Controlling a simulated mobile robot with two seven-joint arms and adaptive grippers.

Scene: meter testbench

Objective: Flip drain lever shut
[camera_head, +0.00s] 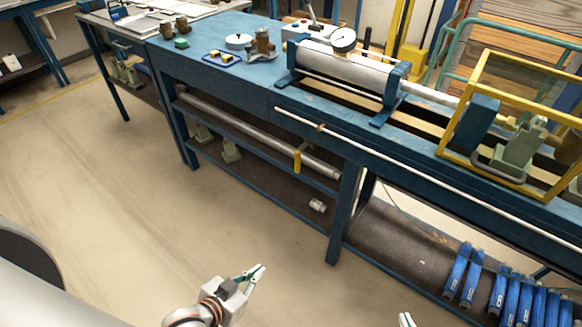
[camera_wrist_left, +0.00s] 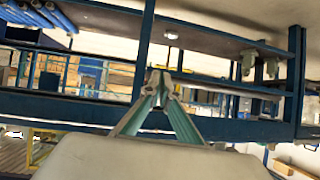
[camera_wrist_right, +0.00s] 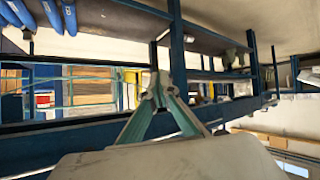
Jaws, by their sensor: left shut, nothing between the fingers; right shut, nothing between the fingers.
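The drain lever appears to be the yellow handle (camera_head: 297,161) below the front edge of the blue bench (camera_head: 235,85). It points downward in front of the lower rail. A small brass fitting (camera_head: 320,127) sits on the thin white pipe above it; how the two join is too small to tell. My left gripper (camera_head: 262,268) is shut and empty over the floor, well short of the bench and lever; its fingers also show in the left wrist view (camera_wrist_left: 158,82). My right gripper (camera_head: 404,318) shows only its tips at the bottom edge; the right wrist view (camera_wrist_right: 160,85) shows it shut and empty.
A bench leg (camera_head: 345,215) stands right of the lever. A white cylinder with a gauge (camera_head: 343,39) and a yellow frame (camera_head: 477,80) are on the bench. Several blue meters (camera_head: 457,270) lie on the lower shelf. The floor (camera_head: 130,200) before the bench is clear.

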